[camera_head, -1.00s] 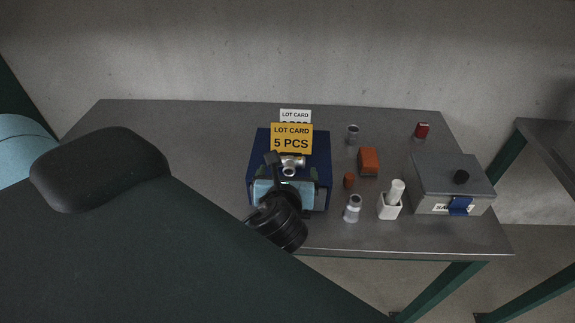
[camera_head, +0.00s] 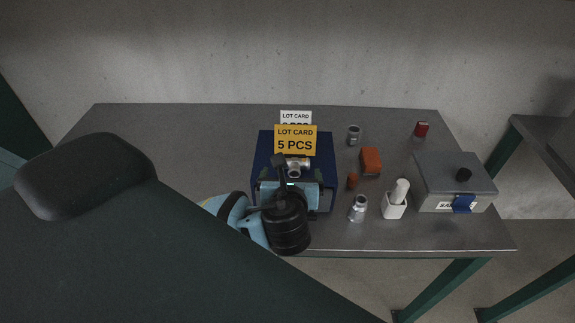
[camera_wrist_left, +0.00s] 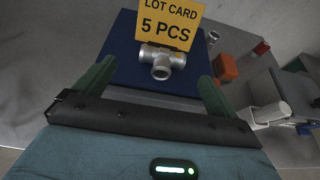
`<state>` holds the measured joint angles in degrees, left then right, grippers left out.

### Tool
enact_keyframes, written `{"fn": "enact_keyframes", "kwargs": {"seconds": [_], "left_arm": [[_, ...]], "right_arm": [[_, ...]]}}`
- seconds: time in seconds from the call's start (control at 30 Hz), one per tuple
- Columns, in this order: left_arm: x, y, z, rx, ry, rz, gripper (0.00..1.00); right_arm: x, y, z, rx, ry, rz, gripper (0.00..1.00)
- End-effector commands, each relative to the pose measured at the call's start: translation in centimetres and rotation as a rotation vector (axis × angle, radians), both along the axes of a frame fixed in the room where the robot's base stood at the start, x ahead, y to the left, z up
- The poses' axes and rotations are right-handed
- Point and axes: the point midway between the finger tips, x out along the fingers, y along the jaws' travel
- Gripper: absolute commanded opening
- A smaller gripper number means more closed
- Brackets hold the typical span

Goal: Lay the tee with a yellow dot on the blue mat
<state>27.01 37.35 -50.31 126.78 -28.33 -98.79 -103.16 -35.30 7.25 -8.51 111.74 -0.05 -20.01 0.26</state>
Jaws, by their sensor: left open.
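A silver metal tee (camera_head: 298,163) lies on the blue mat (camera_head: 262,148), in front of a yellow lot card. In the left wrist view the tee (camera_wrist_left: 162,61) sits between and beyond my fingers, with one round opening facing the camera. I see no yellow dot on it. The mat (camera_wrist_left: 121,62) shows around it. My left gripper (camera_head: 286,176) is open and empty over the near part of the mat; its fingers stand wide apart in the left wrist view (camera_wrist_left: 154,84). My right gripper is not in view.
A yellow lot card (camera_head: 295,139) stands before a white one (camera_head: 296,116). To the right are metal fittings (camera_head: 359,209) (camera_head: 354,134), an orange-brown block (camera_head: 370,161), a small brown piece (camera_head: 352,181), a white holder (camera_head: 395,208), a grey box (camera_head: 452,176) and a red piece (camera_head: 422,128). The table's left side is clear.

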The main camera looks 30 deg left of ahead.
Motion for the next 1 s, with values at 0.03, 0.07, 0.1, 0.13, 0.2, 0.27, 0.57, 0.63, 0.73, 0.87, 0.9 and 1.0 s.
{"fn": "enact_keyframes", "kwargs": {"seconds": [0.03, 0.07, 0.1, 0.13, 0.2, 0.27, 0.57, 0.63, 0.73, 0.87, 0.9, 1.0], "left_arm": [[0.1, 0.3, 0.0, 0.006, 0.0, 0.007, 0.96], [0.1, 0.4, -0.1, 0.006, 0.001, 0.008, 0.96], [0.1, 0.4, -0.2, 0.005, 0.002, 0.01, 0.96], [0.1, 0.4, -0.2, 0.005, 0.003, 0.011, 0.96], [0.2, 0.4, -0.2, 0.004, 0.002, 0.011, 0.96], [0.4, 0.5, -0.3, 0.005, 0.003, 0.011, 0.96], [2.3, 1.6, -1.1, 0.003, 0.001, 0.011, 0.96], [2.3, 1.6, -1.1, 0.003, 0.001, 0.01, 0.96], [2.9, 1.8, -1.3, 0.005, 0.001, 0.011, 0.96], [4.6, 2.3, -1.9, 0.005, 0.002, 0.012, 0.96], [5.1, 2.5, -2.0, 0.004, 0.002, 0.011, 0.96], [6.1, 3.1, -2.5, 0.007, 0.002, 0.01, 0.96]], "right_arm": [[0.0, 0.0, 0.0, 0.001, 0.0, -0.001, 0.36], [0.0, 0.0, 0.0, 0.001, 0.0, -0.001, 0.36], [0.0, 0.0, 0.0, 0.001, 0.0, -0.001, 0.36], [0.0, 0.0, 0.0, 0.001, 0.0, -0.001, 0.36], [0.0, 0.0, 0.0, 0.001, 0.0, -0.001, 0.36], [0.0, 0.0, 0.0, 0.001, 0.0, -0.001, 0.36], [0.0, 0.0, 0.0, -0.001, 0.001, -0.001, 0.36], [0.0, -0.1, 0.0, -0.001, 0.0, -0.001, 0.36], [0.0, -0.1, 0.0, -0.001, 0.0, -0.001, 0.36], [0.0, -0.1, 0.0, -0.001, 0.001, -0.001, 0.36], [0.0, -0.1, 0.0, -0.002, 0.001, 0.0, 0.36], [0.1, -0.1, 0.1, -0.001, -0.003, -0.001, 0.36]]}}
